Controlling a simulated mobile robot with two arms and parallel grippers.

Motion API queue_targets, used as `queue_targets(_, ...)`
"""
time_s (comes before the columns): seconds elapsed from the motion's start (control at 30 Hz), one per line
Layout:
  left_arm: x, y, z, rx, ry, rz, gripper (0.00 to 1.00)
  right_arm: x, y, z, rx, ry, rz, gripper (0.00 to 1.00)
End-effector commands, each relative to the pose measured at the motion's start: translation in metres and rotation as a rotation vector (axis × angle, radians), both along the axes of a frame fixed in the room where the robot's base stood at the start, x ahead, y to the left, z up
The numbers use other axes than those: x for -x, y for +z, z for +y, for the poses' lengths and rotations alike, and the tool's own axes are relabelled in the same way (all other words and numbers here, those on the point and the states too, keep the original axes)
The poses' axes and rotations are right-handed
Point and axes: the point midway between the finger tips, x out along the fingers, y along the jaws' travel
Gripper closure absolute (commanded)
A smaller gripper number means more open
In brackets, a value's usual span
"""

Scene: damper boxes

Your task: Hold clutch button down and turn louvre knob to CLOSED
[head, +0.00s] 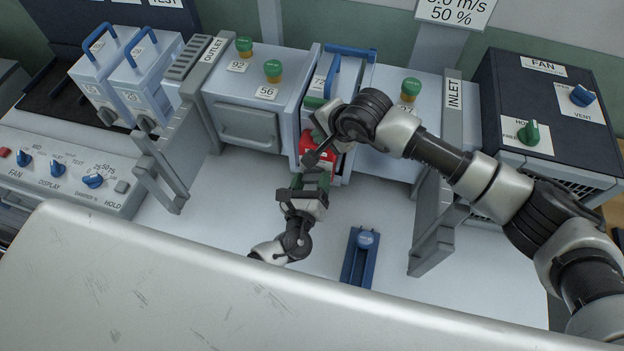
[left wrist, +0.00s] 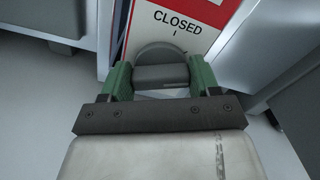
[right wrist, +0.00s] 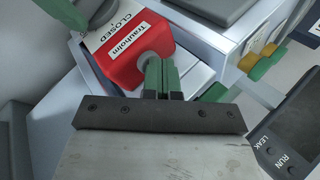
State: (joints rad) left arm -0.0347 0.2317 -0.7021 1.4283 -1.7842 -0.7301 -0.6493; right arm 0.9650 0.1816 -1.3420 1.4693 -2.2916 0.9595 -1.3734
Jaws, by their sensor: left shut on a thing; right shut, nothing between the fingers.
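The red Trauholm actuator (head: 318,162) sits on the front of the middle damper box and also shows in the right wrist view (right wrist: 122,66). Its grey louvre knob (left wrist: 162,57) lies between the green fingers of my left gripper (left wrist: 160,75), which is shut on it. The CLOSED label (left wrist: 177,22) and its tick are just above the knob. Where the knob points is unclear. My right gripper (right wrist: 162,78) is shut and empty, its fingertips at the round grey clutch button (right wrist: 156,63) on the actuator's top. Whether the button is pressed cannot be told.
Grey duct boxes marked OUTLET (head: 213,50) and INLET (head: 453,95) stand on either side. A blue holder (head: 355,272) lies on the bench at front. The fan box (head: 540,110) is far right, the control panel (head: 70,172) left.

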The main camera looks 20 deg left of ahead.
Motion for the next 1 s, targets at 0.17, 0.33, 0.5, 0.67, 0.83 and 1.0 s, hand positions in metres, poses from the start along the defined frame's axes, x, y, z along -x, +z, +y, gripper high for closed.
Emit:
queue_targets(0.17,-0.0003,-0.0005,0.0009,0.165,-0.001,0.0,0.62,0.0001,-0.0007,-0.0003,0.002,0.0,0.001,1.0)
queue_targets(0.33,0.0001,-0.0014,0.0014,0.327,0.0,0.001,0.62,0.0001,-0.0007,-0.0003,0.002,0.0,0.001,1.0)
queue_targets(0.5,0.0001,-0.0018,0.0016,0.489,0.0,0.001,0.62,0.0001,-0.0007,-0.0003,0.002,0.0,0.001,1.0)
queue_targets(0.67,-0.0001,-0.0024,0.0024,0.641,0.0,0.001,0.62,0.0002,-0.0007,-0.0003,0.002,0.0,0.001,1.0)
queue_targets(0.83,0.0001,-0.0032,0.0025,0.795,-0.001,0.001,0.62,0.0002,-0.0007,-0.0003,0.002,0.0,0.001,1.0)
queue_targets(1.0,0.0003,-0.0039,0.0026,0.93,0.0,0.001,0.62,0.0002,-0.0007,-0.0003,0.002,0.0,0.001,1.0)
